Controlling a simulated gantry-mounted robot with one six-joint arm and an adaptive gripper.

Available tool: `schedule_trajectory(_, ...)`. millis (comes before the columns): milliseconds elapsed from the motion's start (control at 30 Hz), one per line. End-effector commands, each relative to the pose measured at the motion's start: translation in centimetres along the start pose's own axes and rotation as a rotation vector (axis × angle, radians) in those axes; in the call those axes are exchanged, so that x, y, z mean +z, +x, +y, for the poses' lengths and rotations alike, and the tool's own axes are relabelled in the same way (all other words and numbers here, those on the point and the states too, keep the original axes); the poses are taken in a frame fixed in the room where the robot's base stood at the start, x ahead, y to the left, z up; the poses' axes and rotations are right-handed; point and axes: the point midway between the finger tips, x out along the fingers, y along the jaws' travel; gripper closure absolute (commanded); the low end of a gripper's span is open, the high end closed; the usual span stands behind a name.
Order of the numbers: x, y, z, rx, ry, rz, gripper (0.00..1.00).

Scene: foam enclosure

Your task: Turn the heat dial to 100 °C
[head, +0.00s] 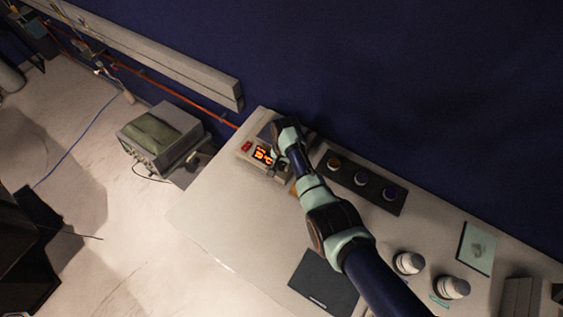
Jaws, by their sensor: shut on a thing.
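The heating device (256,152) sits at the far left end of the bench, with a red switch (246,147) and a lit orange display (264,155). The digits are too small to read surely. My gripper (279,167) is down at the device's right front, just right of the display. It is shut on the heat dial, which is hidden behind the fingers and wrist. The dial's marks and angle cannot be seen.
Right of my arm, a dark rack (361,179) holds several round vials. Two white bottles (409,263) stand farther right near a pale green square (477,248). A dark flat pad (323,283) lies at the front. The bench's left front is clear.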

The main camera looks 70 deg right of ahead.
Motion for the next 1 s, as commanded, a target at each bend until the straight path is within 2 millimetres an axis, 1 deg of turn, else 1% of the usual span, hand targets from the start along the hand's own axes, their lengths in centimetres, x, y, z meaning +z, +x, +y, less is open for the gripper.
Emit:
schedule_trajectory(400,0.03,-0.08,-0.03,0.001,0.389,0.023,1.0)
schedule_trajectory(600,0.06,-0.06,-0.07,0.0,0.555,0.032,1.0)
schedule_trajectory(800,0.06,-0.04,-0.1,0.0,0.682,0.039,1.0)
schedule_trajectory(1000,0.05,-0.04,-0.11,0.0,0.76,0.044,1.0)
